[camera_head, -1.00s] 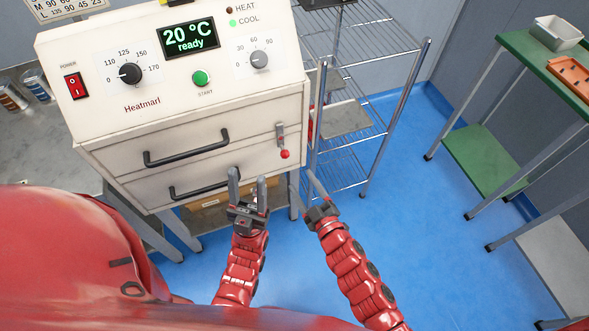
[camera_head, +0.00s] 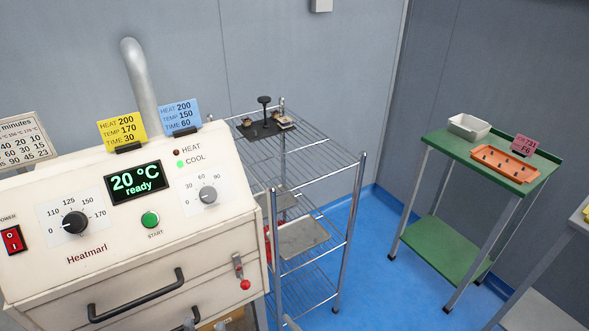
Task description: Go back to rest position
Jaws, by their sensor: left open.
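Only the grey fingertips of my left gripper (camera_head: 204,325) show, at the bottom edge in front of the Heatmarl oven's lower front. They stand apart with nothing seen between them; the rest of this gripper is out of frame.
A wire rack (camera_head: 355,215) with grey plates and a black-handled tool on top stands right of the oven. A green table (camera_head: 440,145) at right carries a white bin (camera_head: 468,127) and an orange tray (camera_head: 502,164). Blue floor (camera_head: 375,285) lies open between them.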

